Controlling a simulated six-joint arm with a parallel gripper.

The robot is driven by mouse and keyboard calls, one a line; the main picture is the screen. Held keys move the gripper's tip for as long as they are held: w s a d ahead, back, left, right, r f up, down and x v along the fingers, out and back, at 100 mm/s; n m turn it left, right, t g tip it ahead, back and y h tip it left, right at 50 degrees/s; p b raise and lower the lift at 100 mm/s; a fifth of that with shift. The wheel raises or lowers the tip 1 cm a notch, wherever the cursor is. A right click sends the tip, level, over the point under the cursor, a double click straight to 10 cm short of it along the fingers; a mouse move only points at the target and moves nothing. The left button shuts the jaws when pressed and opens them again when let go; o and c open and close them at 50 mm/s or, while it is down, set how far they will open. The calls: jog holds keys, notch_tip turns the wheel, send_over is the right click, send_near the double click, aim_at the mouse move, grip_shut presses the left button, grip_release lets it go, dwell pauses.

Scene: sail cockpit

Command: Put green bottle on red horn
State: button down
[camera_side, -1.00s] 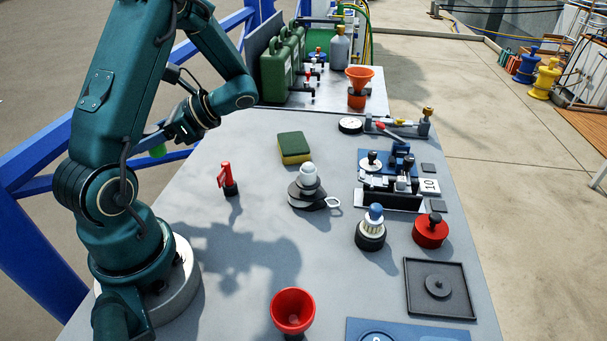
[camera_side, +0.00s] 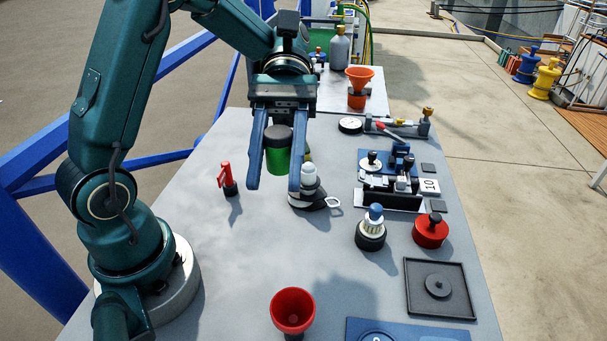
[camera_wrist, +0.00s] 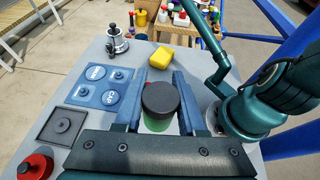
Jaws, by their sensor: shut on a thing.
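The green bottle (camera_side: 277,158), with a wide dark cap, is held roughly upright between the blue fingers of my gripper (camera_side: 274,186), above the grey table. In the wrist view my gripper (camera_wrist: 158,100) has its fingers either side of the bottle (camera_wrist: 157,124), and the dark cap faces the camera. The red horn (camera_side: 293,308) is a cup-like flared piece, its wide mouth up, at the near edge of the side view. It stands apart from the bottle, which is farther back. I cannot make out the horn in the wrist view.
A small red-handled piece (camera_side: 226,178) stands left of my gripper. A stacked piece with a white top (camera_side: 309,175) is close by its right finger. A blue-topped piece (camera_side: 374,225), red knob (camera_side: 431,231) and dark tray (camera_side: 464,290) lie to the right. The table's middle front is clear.

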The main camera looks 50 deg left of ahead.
send_over(289, 322)
jog(key=d, duration=0.1)
notch_tip(289, 322, down, 7)
jog(key=shift+s+f, duration=0.2)
jog(key=shift+f, duration=0.85)
jog(key=shift+s+f, duration=0.15)
jog(key=shift+f, duration=0.85)
jog(key=c, duration=0.5)
grip_release()
jog(key=shift+f, duration=0.1)
